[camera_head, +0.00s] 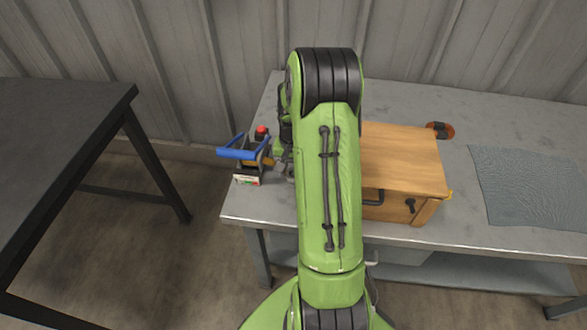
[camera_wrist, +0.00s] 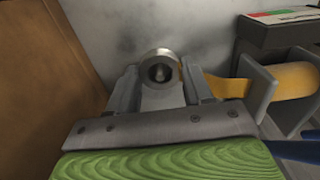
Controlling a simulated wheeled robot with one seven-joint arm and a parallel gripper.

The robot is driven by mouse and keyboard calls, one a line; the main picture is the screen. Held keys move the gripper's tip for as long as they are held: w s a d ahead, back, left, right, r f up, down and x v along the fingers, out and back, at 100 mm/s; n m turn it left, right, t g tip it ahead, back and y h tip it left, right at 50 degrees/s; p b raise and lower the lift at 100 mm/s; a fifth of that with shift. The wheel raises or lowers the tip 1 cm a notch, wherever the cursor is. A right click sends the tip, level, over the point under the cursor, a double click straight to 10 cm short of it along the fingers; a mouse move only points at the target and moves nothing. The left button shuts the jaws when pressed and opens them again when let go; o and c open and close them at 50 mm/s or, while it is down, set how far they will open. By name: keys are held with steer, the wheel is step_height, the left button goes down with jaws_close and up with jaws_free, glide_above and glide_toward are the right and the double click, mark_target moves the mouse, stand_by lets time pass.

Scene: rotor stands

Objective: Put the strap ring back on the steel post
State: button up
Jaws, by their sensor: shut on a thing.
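The strap ring (camera_wrist: 160,57) is a round grey metal eye on the end of a yellow strap (camera_wrist: 228,87). In the wrist view it sits at the fingertips of my gripper (camera_wrist: 162,92), which is shut on the ring end. A dull grey shape shows inside the ring's dark hole; I cannot tell whether it is the steel post. No separate post can be made out. The strap runs right to a grey bracket on the device with a blue handle (camera_head: 240,154). In the head view my arm hides the ring and most of my gripper.
A wooden cabinet (camera_head: 403,160) stands close to my gripper, also seen in the wrist view (camera_wrist: 45,70). The device has a red knob (camera_head: 261,130). An orange-brown object (camera_head: 440,130) and a grey mat (camera_head: 530,185) lie on the metal bench (camera_head: 400,98). A dark table (camera_head: 60,130) stands left, across a gap.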

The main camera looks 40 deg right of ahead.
steer(key=o, duration=1.4)
steer(key=shift+o, duration=0.2)
steer(key=shift+r, duration=0.15)
steer(key=shift+r+p, duration=3.65)
steer(key=shift+r, duration=0.75)
